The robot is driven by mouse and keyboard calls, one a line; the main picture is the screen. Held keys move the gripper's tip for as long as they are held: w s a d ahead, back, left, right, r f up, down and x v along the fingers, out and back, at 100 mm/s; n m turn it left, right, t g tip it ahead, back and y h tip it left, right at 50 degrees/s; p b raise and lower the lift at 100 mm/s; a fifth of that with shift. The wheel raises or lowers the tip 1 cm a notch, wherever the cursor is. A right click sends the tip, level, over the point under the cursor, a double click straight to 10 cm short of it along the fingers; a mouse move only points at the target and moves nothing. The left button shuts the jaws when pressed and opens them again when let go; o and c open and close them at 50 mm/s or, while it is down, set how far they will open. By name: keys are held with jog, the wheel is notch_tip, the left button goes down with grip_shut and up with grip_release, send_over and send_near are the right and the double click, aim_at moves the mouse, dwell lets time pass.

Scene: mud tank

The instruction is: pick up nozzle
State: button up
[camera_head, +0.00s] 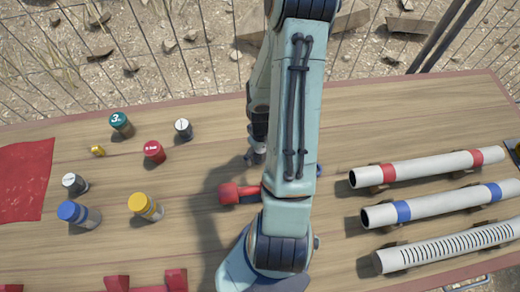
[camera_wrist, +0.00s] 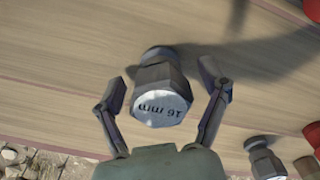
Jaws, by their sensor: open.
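A grey metal nozzle (camera_wrist: 160,94) with a hexagonal body and "16 mm" on its end face shows in the wrist view. It stands on the wooden table between the fingers of my gripper (camera_wrist: 167,92). The fingers are open, with a visible gap on each side of the nozzle. In the head view my gripper (camera_head: 256,150) is low over the table, partly hidden by my arm. I cannot make out the nozzle clearly there. A second, smaller grey metal piece (camera_wrist: 263,158) lies at the lower right of the wrist view.
Several capped containers stand to the left, including a green one (camera_head: 121,124), a red one (camera_head: 153,152) and a yellow one (camera_head: 146,206). A red-ended item (camera_head: 229,193) lies partly behind my arm. White pipes (camera_head: 430,168) rest on the right of the table (camera_head: 350,125).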

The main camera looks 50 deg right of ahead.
jog(key=c, duration=1.3)
